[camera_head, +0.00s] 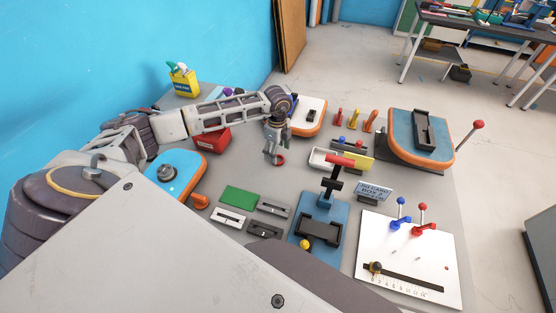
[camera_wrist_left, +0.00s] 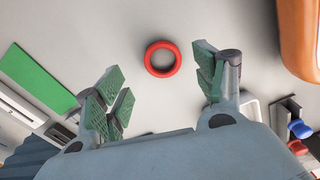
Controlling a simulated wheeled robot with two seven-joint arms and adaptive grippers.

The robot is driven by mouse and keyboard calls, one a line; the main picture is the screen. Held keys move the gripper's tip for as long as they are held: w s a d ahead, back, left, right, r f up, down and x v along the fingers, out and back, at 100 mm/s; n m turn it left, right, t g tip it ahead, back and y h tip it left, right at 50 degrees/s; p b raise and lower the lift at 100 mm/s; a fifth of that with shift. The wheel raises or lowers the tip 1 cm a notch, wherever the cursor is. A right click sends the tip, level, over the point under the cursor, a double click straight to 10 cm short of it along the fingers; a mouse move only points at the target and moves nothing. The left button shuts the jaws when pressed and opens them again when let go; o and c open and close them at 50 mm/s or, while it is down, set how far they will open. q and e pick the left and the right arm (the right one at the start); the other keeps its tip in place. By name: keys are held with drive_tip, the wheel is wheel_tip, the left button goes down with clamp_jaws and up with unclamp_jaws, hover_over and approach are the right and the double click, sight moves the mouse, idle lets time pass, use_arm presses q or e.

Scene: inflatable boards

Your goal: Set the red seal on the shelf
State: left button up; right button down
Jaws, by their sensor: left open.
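The red seal (camera_wrist_left: 162,59) is a small red ring lying flat on the grey table, and it also shows in the head view (camera_head: 278,160). My left gripper (camera_head: 272,156) is open just above the ring, with its fingers pointing down. In the left wrist view the green-padded fingertips (camera_wrist_left: 162,82) are spread wide, with the ring between and slightly beyond them. Nothing is held. I cannot tell for sure which piece is the shelf. My right gripper is not in view.
A red box (camera_head: 211,138) and a blue-topped orange board (camera_head: 176,173) stand left of the gripper. A white-topped orange board (camera_head: 308,117) is behind it. A green plate (camera_head: 239,196) lies in front. A blue stand with a red handle (camera_head: 340,160) rises to the right.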

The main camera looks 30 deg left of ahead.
sight(278, 155)
use_arm(q)
wheel_tip(278, 155, down, 3)
drive_tip(key=shift+w+r+p, duration=0.15)
drive_tip(key=shift+p, duration=0.2)
drive_tip(key=shift+f, duration=0.75)
drive_tip(key=c, duration=0.9)
drive_tip(key=shift+r, duration=0.2)
drive_tip(key=shift+c, duration=0.2)
wheel_tip(278, 155, up, 10)
drive_tip(key=b, duration=0.1)
drive_tip(key=shift+f, duration=0.15)
